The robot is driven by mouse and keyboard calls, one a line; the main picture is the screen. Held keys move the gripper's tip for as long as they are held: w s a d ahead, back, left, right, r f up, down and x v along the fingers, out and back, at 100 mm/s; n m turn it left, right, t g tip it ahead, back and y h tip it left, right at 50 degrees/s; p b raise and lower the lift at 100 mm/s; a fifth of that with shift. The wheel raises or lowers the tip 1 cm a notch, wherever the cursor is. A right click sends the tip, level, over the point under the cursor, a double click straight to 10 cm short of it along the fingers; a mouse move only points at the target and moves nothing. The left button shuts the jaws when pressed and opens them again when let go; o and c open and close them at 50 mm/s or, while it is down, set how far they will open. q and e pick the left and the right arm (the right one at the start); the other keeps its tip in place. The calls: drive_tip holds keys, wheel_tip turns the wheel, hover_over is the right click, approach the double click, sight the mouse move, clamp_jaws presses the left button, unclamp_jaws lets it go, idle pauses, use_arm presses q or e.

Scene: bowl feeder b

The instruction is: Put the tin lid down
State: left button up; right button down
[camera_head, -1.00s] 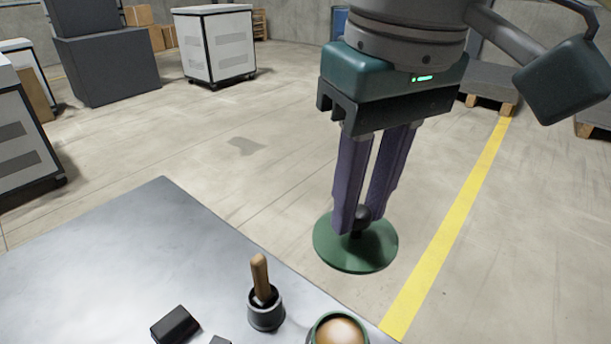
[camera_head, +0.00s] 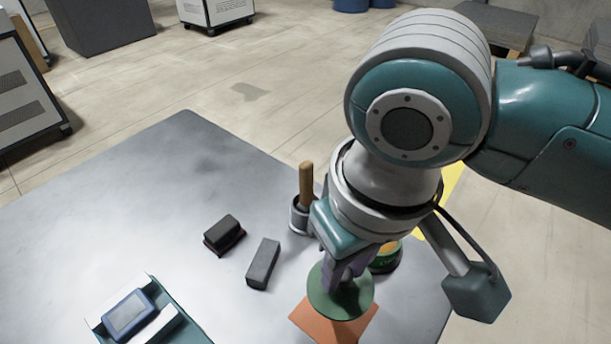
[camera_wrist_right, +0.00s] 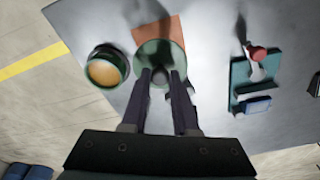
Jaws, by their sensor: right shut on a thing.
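The tin lid (camera_head: 326,302) is a green disc with a dark knob. My right gripper (camera_head: 345,278) is shut on its knob and holds the lid over an orange-brown square mat (camera_head: 310,325) on the table. In the right wrist view the lid (camera_wrist_right: 150,50) covers part of the mat (camera_wrist_right: 172,24), and my gripper's fingers (camera_wrist_right: 161,76) meet at the knob. I cannot tell whether the lid touches the mat. A green tin (camera_head: 384,262) stands open just behind my gripper, mostly hidden; its tan contents (camera_wrist_right: 103,73) show in the right wrist view. My left gripper is out of view.
The grey metal table (camera_head: 150,200) holds two dark blocks (camera_head: 222,232) (camera_head: 263,263) and a wooden-handled tool in a small pot (camera_head: 301,214). The table's left part is clear.

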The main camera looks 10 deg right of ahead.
sight(342, 289)
wheel_tip(342, 289, down, 4)
drive_tip(key=shift+r+b, duration=0.15)
drive_tip(key=shift+b, duration=0.15)
wheel_tip(342, 289, down, 3)
drive_tip(key=shift+f+b, duration=0.2)
drive_tip(key=shift+b, duration=0.4)
drive_tip(key=shift+f, duration=0.1)
drive_tip(key=shift+f, duration=0.2)
drive_tip(key=c, duration=0.7)
unclamp_jaws()
